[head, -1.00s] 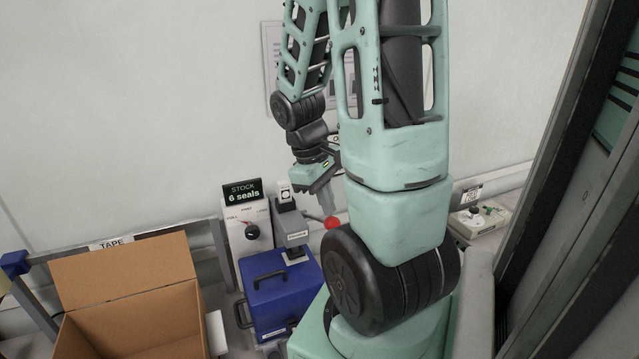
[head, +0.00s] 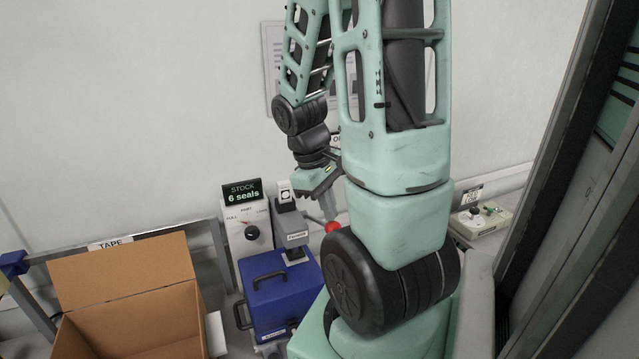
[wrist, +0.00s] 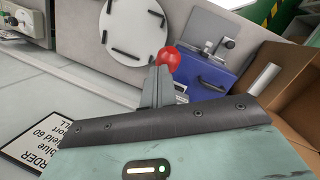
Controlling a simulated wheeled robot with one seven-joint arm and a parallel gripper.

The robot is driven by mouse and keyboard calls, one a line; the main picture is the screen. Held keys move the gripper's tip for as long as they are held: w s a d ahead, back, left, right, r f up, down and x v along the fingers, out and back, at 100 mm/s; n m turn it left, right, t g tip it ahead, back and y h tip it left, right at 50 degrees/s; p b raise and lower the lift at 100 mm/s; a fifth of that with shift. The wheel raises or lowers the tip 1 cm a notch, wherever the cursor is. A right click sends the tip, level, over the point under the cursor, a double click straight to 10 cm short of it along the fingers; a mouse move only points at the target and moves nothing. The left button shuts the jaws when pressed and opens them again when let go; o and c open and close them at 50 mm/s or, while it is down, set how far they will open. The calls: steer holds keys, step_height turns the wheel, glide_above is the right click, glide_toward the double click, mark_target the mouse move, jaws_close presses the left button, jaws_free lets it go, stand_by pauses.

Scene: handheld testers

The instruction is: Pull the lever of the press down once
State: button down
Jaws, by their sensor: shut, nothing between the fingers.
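The grey press (head: 289,222) stands behind the blue box in the head view. Its lever (head: 314,217) reaches to the right and ends in a red ball knob (head: 332,227). The knob also shows in the wrist view (wrist: 168,57), just beyond the fingertips. My gripper (head: 330,212) is shut and empty, pointing down with its tips at the top of the knob. In the wrist view its closed fingers (wrist: 157,84) overlap the knob's lower left edge. I cannot tell for sure whether they touch it. My arm hides what lies right of the knob.
A blue box (head: 272,300) with black handles stands in front of the press. A white dial unit (head: 243,222) with a stock sign (head: 243,191) is to its left. An open cardboard box (head: 120,270) is at the left front. A joystick box (head: 482,222) is at the right.

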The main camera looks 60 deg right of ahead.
steer(key=shift+s+a+f+b, duration=0.6)
steer(key=shift+s+f, duration=0.1)
steer(key=shift+f, duration=0.05)
stand_by(1.3)
stand_by(0.5)
steer(key=w+d+r+p, duration=0.6)
steer(key=w+r+p, duration=0.1)
steer(key=p, duration=0.2)
steer(key=shift+w+d+r, duration=0.2)
steer(key=shift+w+r, duration=0.1)
steer(key=shift+r, duration=0.1)
stand_by(1.1)
steer(key=w+d+r+p, duration=0.1)
steer(key=p, duration=0.1)
steer(key=w+d+r+p, duration=0.1)
steer(key=w+r, duration=0.1)
steer(key=shift+d+p, duration=0.25)
steer(key=shift+p, duration=0.15)
stand_by(1.0)
